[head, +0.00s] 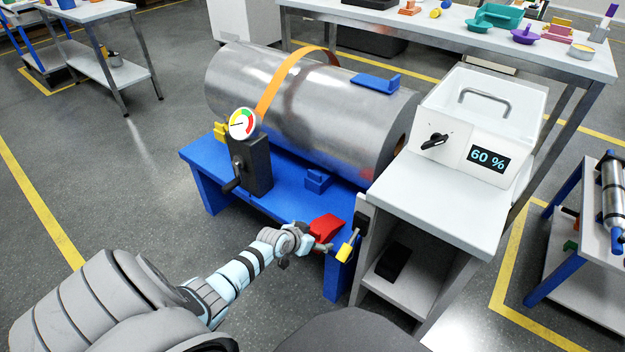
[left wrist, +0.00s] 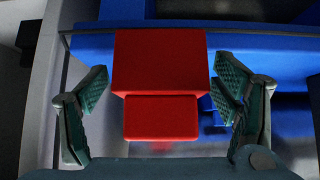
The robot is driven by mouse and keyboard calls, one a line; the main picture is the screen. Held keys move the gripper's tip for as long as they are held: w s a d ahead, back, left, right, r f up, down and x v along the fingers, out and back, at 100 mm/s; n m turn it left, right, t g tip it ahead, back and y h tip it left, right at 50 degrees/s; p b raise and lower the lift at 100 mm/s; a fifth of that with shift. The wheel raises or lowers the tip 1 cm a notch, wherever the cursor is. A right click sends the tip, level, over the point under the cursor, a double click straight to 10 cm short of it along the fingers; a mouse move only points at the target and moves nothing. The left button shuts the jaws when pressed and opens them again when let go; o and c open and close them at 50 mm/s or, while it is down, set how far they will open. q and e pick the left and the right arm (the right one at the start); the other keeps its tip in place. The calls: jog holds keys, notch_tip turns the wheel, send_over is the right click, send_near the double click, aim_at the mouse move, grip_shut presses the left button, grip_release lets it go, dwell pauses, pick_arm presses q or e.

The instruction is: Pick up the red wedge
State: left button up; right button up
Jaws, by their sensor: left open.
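The red wedge (head: 327,226) sits on the blue bench (head: 283,205), near its front right end. In the left wrist view the red wedge (left wrist: 160,75) fills the middle, with a lower step facing the camera. My left gripper (head: 318,245) is at the near side of the wedge. In the left wrist view its open fingers (left wrist: 160,110) stand left and right of the wedge, with gaps on both sides. My right gripper is not in view.
A large metal cylinder (head: 300,110) with an orange strap lies on the bench. A gauge (head: 242,123) on a black crank block stands left. A yellow padlock (head: 345,250) hangs close right of the gripper. A white cabinet with a 60 % display (head: 488,159) stands right.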

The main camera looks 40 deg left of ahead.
pick_arm(q)
jog(key=v, duration=1.2)
